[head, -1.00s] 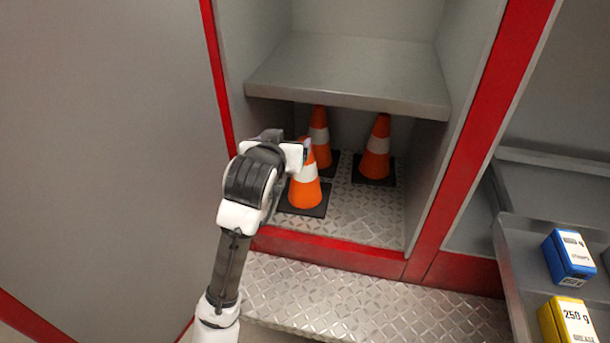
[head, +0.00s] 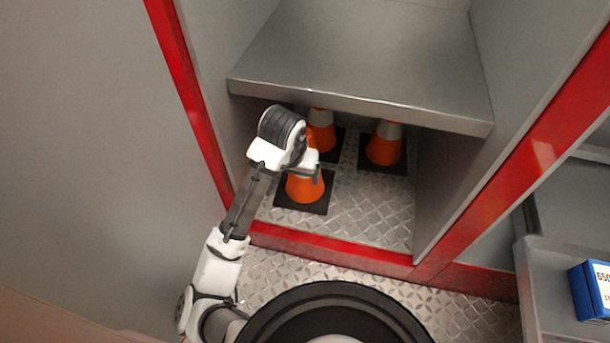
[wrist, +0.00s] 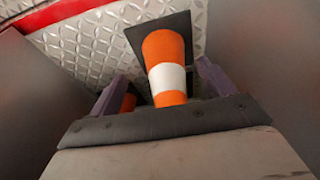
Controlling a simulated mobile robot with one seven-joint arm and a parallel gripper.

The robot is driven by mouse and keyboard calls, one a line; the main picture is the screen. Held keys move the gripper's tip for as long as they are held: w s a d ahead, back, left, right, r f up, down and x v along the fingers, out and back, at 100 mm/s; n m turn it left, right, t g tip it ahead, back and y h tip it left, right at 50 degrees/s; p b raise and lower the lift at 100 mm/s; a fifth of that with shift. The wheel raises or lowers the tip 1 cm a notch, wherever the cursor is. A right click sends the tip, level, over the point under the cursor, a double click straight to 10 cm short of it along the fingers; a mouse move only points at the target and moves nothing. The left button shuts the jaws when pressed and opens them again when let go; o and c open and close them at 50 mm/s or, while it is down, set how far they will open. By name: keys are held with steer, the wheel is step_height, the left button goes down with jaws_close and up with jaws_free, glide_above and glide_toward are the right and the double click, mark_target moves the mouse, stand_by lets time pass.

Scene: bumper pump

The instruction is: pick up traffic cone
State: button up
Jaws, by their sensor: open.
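Three orange cones with white bands and black square bases stand upright on the floor of the lower compartment. The front cone (head: 305,188) is partly hidden by my gripper (head: 312,162), which is over its top. Behind it are the back left cone (head: 322,138) and the back right cone (head: 384,149). In the wrist view, my gripper (wrist: 163,86) is open, with the front cone (wrist: 168,76) between its two fingers. I cannot tell whether either finger touches it. A bit of another orange cone (wrist: 128,103) shows by the left finger.
A grey shelf (head: 360,60) hangs low over the cones. Grey side walls and a red front edge (head: 330,250) frame the compartment. Patterned metal floor (head: 370,210) is free to the right of the front cone. A blue box (head: 592,290) sits at far right.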

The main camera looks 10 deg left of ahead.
steer(key=shift+w, duration=3)
steer(key=shift+w+f+p, duration=0.15)
steer(key=shift+w+f, duration=0.05)
steer(key=shift+w, duration=0.55)
steer(key=shift+w+f+p, duration=0.15)
steer(key=shift+w+f, duration=0.05)
steer(key=shift+w, duration=0.6)
steer(key=shift+w+f+p, duration=0.15)
steer(key=shift+w+f, duration=0.05)
steer(key=shift+w, duration=0.55)
jaws_close()
